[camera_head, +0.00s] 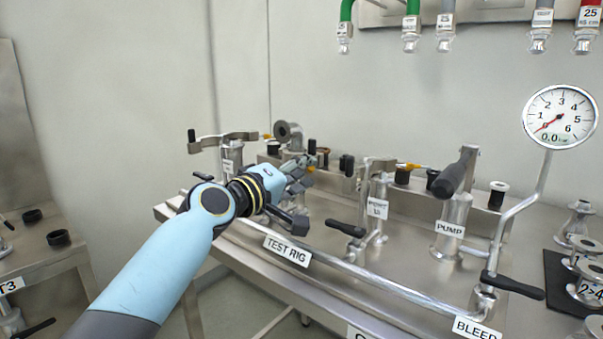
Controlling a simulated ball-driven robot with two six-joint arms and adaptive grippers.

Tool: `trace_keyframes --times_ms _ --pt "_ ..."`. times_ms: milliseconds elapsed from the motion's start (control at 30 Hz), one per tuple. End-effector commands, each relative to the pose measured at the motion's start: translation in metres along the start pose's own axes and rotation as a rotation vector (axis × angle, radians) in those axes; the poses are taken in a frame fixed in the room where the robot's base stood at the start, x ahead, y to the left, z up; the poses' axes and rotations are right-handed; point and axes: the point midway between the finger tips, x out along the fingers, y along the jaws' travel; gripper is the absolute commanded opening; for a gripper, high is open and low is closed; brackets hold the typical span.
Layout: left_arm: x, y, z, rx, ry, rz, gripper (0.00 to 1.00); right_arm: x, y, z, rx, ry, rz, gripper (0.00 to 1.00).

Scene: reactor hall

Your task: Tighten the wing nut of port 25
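My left gripper (299,181) reaches in from the left over the test rig (287,248). Its fingers are beside a small orange piece at a dark post (318,157), which they partly hide. I cannot tell whether the fingers touch it or how far they are closed. A post with a port label (377,208) stands to the right of the gripper; its number is too small to read surely. Orange-tipped parts also show at the far left clamp (266,136) and the right clamp (412,166). I cannot tell which is the wing nut of port 25. My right gripper is not in view.
A PUMP post with a dark-handled lever (457,173) and a gauge (560,117) reading near 0.0 stand at the right. A BLEED valve handle (512,286) is at the front right. Hoses hang above, including a red one tagged 25 (588,18). A side table (42,262) is at the left.

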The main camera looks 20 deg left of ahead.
Motion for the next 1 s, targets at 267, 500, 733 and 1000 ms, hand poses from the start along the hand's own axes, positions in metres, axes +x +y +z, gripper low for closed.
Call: trace_keyframes --times_ms 267,500,733,1000 --pt "0.000 0.000 0.000 0.001 0.000 0.000 0.20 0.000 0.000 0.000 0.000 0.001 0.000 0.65" --pt "0.000 0.000 0.000 0.001 0.000 0.000 0.00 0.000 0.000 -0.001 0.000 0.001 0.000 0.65" --pt "0.000 -0.001 0.000 0.006 0.000 -0.001 0.00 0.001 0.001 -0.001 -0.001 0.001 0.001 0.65" --pt "0.000 -0.003 0.001 0.090 -0.001 0.000 0.00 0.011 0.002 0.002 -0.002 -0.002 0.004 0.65"
